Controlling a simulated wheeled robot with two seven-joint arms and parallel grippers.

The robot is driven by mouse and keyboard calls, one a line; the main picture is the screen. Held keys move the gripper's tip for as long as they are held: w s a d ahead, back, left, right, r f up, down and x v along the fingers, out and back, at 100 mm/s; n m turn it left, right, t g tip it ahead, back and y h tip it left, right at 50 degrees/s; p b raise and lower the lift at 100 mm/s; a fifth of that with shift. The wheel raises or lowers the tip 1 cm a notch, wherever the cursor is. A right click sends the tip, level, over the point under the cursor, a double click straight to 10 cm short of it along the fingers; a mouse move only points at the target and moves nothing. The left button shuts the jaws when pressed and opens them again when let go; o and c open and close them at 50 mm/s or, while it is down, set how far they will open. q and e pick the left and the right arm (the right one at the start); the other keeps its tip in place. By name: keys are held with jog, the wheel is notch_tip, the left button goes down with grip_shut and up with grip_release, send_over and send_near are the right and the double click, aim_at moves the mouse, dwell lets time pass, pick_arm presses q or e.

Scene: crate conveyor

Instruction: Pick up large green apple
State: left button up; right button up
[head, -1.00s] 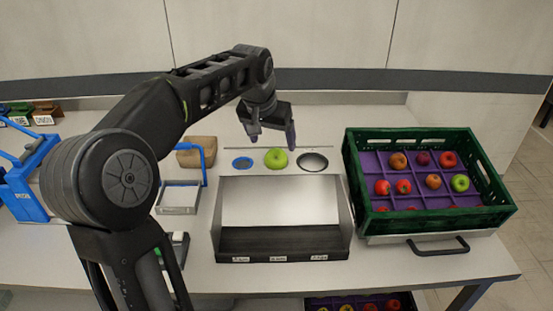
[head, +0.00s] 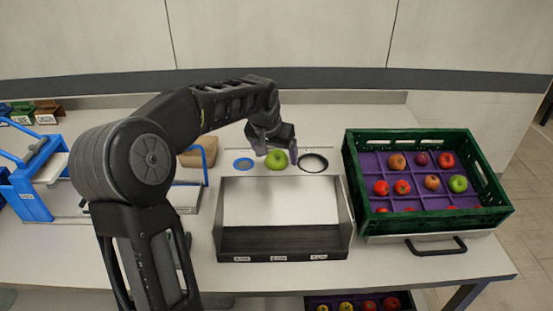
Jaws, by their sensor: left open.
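A green apple (head: 276,159) sits in the middle of the sizing strip behind the metal chute, between a blue ring and a dark ring. My left gripper (head: 276,153) is open, its fingers pointing down on either side of the apple, low over it. I cannot tell whether the fingers touch the apple. Another green apple (head: 458,184) lies in the green crate (head: 437,224) on the right, among several red and orange apples. My right gripper is out of view.
The metal chute (head: 280,203) with labelled slots stands in front of the apple. The blue ring (head: 243,164) and dark ring (head: 313,162) flank it. Blue equipment (head: 35,192) stands at left. The table behind the strip is clear.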

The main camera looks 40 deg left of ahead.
aim_at(276, 155)
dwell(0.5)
pick_arm(q)
jog(key=c, duration=1.7)
notch_tip(276, 155, up, 10)
jog(key=shift+r+b, duration=0.1)
jog(key=shift+b, duration=0.4)
